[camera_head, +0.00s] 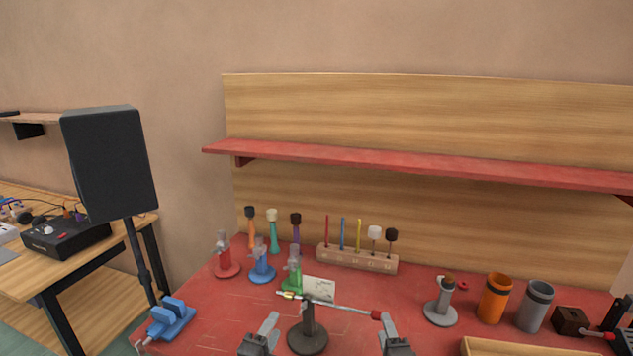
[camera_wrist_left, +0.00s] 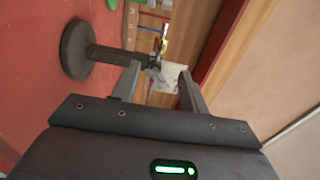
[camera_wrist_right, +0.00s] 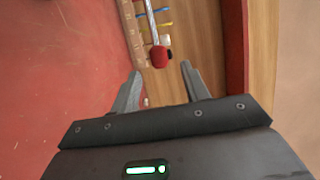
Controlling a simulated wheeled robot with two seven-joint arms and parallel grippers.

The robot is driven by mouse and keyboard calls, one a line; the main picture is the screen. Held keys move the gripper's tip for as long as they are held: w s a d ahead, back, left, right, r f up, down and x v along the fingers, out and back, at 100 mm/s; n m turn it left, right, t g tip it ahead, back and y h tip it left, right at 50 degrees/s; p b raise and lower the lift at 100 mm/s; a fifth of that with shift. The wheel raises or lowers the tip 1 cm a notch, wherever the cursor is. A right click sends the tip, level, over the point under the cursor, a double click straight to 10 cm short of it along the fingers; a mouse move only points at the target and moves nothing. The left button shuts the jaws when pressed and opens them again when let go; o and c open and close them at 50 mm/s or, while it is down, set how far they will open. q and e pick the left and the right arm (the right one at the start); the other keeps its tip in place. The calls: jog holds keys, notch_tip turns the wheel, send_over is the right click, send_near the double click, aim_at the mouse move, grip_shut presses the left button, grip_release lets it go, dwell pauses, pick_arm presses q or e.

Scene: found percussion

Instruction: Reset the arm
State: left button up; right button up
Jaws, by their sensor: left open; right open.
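My left gripper (camera_head: 266,336) is open at the bottom centre of the head view, left of a black stand (camera_head: 308,328). In the left wrist view its open fingers (camera_wrist_left: 158,82) have the stand's post and clamp just beyond them; nothing is clearly held. My right gripper (camera_head: 392,338) is open and empty, right of the stand. In the right wrist view its fingers (camera_wrist_right: 160,80) are spread, with the red tip (camera_wrist_right: 159,56) of a rod beyond them. The rod (camera_head: 345,308) lies across the top of the stand, its red tip at the right end.
A wooden rack (camera_head: 357,260) with several sticks stands at the back. Red (camera_head: 227,268), blue (camera_head: 262,273) and green (camera_head: 292,280) holders stand left. A grey stand (camera_head: 440,312), an orange cup (camera_head: 494,298) and a grey cup (camera_head: 535,306) stand right. A blue vise (camera_head: 171,318) is at the left edge.

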jog(key=s, duration=0.5)
jog(key=shift+d, duration=0.15)
